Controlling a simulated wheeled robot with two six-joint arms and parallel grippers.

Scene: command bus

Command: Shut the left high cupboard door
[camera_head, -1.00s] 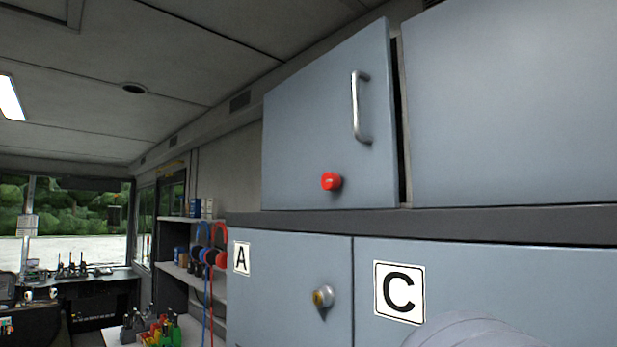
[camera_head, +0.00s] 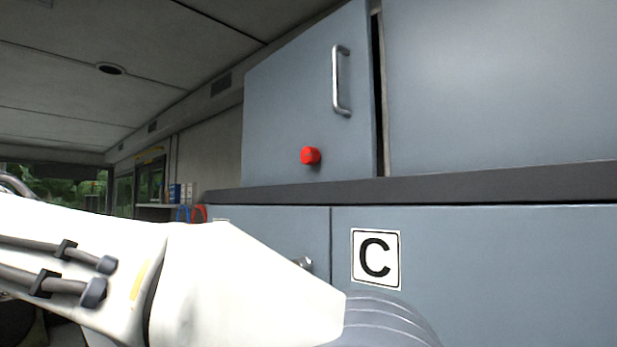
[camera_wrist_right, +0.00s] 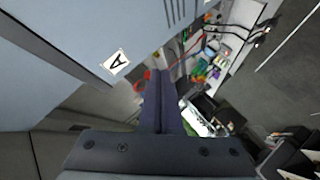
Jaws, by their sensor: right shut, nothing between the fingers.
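The left high cupboard door (camera_head: 290,110) is blue-grey, with a metal bar handle (camera_head: 340,80) near its right edge and a red knob (camera_head: 310,156) low down. It stands slightly ajar, with a dark gap along its right edge. My right gripper (camera_wrist_right: 159,82) shows in the right wrist view, its dark fingers together and empty. It is near the cupboard front with the "A" label (camera_wrist_right: 115,62); I see no contact with the door. My left gripper is not in view. A white arm of mine crosses the lower left of the head view.
Below the door run a dark ledge (camera_head: 450,186) and lower cupboards; one carries a "C" label (camera_head: 375,258). Another high cupboard front (camera_head: 500,80) is at the right. In the right wrist view, a cluttered shelf (camera_wrist_right: 228,50) and open grey floor (camera_wrist_right: 275,85) lie right of the fingers.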

